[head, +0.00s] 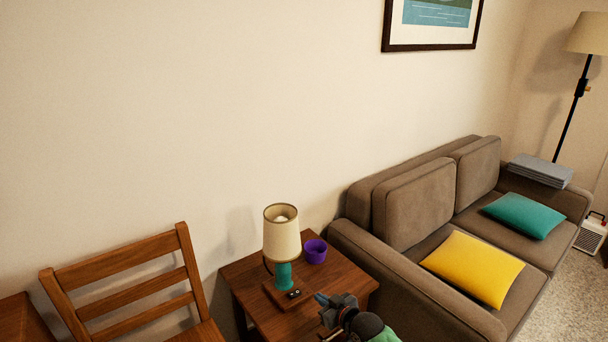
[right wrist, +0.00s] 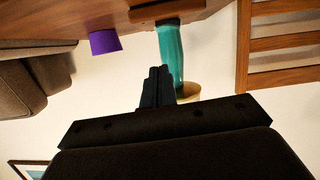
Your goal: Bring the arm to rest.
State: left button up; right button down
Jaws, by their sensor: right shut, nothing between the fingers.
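My right gripper (head: 322,299) shows at the bottom of the head view, over the front right part of the small wooden side table (head: 245,277). Its fingers are together and empty. In the right wrist view the shut fingers (right wrist: 157,85) point toward the table, which appears upside down at the top. The teal lamp base (right wrist: 171,52) is close beyond the fingertips in that view; I cannot tell the exact gap. My left gripper is out of view.
A lamp with a cream shade (head: 282,235) and a purple cup (head: 315,252) stand on the side table. A wooden chair (head: 125,285) is at the left. A brown sofa (head: 415,205) with yellow (head: 473,268) and teal (head: 525,215) cushions is at the right.

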jog(key=s+d+r+m+g+h+p, duration=0.1)
jog(key=s+d+r+g+h, duration=0.25)
jog(key=s, duration=0.55)
jog(key=s+d+r+m+g+h, duration=0.1)
jog(key=s+d+r+g+h, duration=0.2)
jog(key=s, duration=0.7)
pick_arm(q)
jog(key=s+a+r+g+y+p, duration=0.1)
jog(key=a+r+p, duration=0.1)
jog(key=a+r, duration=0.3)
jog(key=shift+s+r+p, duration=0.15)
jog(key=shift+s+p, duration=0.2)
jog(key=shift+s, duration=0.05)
pick_arm(e)
jog(key=s+f+m+g, duration=0.1)
jog(key=s+f, duration=0.3)
jog(key=s, duration=0.9)
jog(key=s+f+m+g, duration=0.2)
jog(key=s+f, duration=0.1)
jog(key=s, duration=1)
jog(key=shift+s+d+f, duration=0.25)
jog(key=shift+s+f, duration=0.05)
jog(key=shift+f, duration=0.05)
